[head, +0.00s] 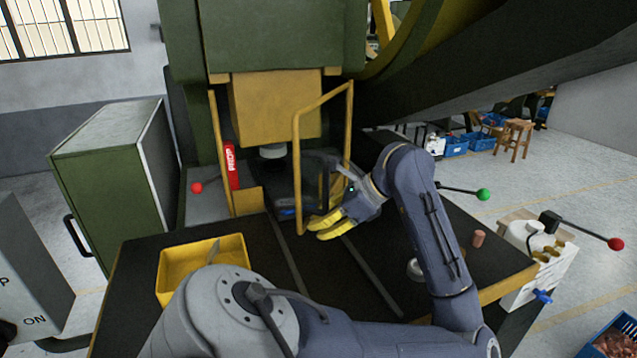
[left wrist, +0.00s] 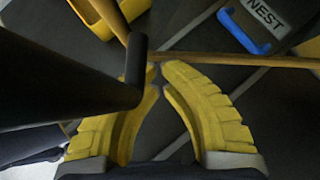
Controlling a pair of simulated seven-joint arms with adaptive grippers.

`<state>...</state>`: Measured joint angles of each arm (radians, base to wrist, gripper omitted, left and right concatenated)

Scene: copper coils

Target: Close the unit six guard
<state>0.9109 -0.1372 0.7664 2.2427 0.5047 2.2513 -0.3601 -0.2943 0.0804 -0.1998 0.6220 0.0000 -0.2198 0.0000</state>
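The guard (head: 297,165) is a yellow tube frame at the front of the green press. Its near upright stands out toward me, and its top bar slopes back to the right. My left gripper (head: 313,228) has yellow fingers and is just right of the near upright's lower end. In the left wrist view the left gripper's fingertips (left wrist: 159,68) nearly meet, with no object seen between them. A yellow bar (left wrist: 240,60) crosses just past the tips; I cannot tell whether they touch. A dark rounded bar covers part of one finger. My right gripper is not in view.
A yellow tray (head: 172,272) sits on the dark table at left. A block labelled NEST (left wrist: 262,20) with a blue edge lies beyond the fingers. Red-knobbed (head: 197,188) and green-knobbed (head: 483,194) levers flank the press. A small copper-coloured cylinder (head: 478,239) stands at right.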

